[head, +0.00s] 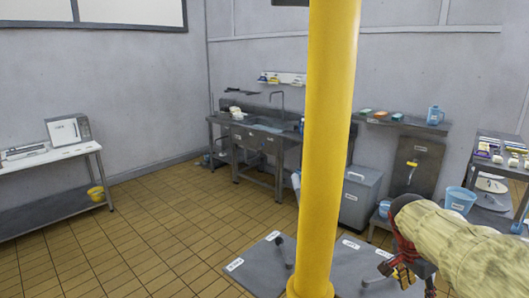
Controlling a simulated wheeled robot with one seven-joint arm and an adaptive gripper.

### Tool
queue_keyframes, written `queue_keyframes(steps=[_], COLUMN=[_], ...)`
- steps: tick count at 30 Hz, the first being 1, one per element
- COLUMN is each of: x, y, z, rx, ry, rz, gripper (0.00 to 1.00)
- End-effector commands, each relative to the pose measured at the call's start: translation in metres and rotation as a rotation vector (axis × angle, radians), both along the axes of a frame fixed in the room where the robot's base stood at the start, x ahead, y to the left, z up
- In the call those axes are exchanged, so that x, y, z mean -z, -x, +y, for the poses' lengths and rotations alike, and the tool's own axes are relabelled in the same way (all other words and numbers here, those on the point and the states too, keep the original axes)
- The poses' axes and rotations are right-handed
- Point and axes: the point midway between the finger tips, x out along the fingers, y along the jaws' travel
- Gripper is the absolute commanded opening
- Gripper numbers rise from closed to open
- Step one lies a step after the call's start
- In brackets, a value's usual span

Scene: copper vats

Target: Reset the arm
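My arm comes in from the right edge in the head view, in a tan, quilted sleeve. My gripper (404,274), red and dark with yellow parts, is at its end, low at the right and close to the camera. The fingers are small and partly cut off by the lower edge, so I cannot tell whether they are open or shut. I see no object held.
A steel sink bench (262,130) stands at the back wall. A grey bin (361,195) and a blue bucket (459,201) stand near my arm. A side table (50,156) with a white appliance is at left. Tiled floor (150,235) is clear at left.

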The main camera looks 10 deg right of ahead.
Motion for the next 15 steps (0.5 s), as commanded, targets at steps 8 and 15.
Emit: queue_keyframes(steps=[8, 15], x=[0.017, 0.029], y=[0.006, 0.028], z=[0.013, 0.048], rx=[-0.198, -0.474], ry=[-0.031, -0.076], rz=[0.079, 0.142], gripper=[0.42, 0.42])
